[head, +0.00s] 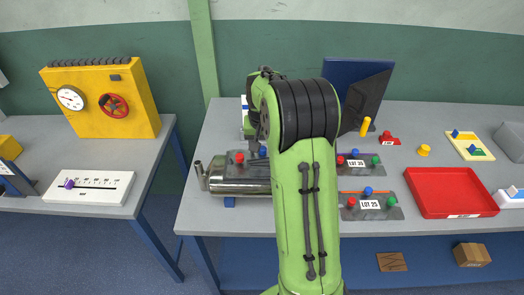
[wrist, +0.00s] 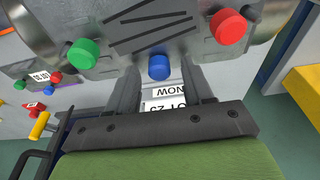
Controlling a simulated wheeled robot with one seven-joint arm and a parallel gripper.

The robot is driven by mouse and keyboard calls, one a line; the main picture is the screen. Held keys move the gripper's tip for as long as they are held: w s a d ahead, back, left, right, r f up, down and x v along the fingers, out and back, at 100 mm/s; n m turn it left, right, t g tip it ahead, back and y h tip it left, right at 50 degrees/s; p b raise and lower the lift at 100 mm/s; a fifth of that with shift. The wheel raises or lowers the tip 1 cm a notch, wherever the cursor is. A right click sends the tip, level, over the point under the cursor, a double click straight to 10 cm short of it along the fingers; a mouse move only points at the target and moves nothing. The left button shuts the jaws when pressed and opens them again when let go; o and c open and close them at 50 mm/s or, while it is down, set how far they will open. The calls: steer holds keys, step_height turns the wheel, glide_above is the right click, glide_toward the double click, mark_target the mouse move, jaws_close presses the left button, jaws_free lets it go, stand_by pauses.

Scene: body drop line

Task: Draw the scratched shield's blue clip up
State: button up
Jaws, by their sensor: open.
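The scratched shield (wrist: 185,18) is a grey metal plate with dark slash marks, lying over a shiny metal cylinder. In the wrist view it carries a green clip (wrist: 83,53), a blue clip (wrist: 158,67) in the middle and a red clip (wrist: 228,27). My gripper (wrist: 160,82) is open, with a finger on either side of the blue clip near its tips. I cannot tell whether either finger touches it. In the head view, my arm hides most of the shield; its red clip (head: 239,158) shows at the left.
Two other clipped shields (head: 356,173) (head: 370,214) lie right of my arm, the nearer labelled LOT 25. A red tray (head: 413,191) stands farther right. A dark blue panel (head: 343,72) stands behind. A yellow gauge box (head: 134,118) is on the left table, across a gap.

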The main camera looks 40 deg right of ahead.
mark_target(262, 148)
steer(key=shift+r, duration=0.1)
jaws_close()
steer(key=shift+r+p, duration=1.3)
steer(key=shift+r, duration=0.25)
stand_by(0.5)
jaws_free()
stand_by(0.3)
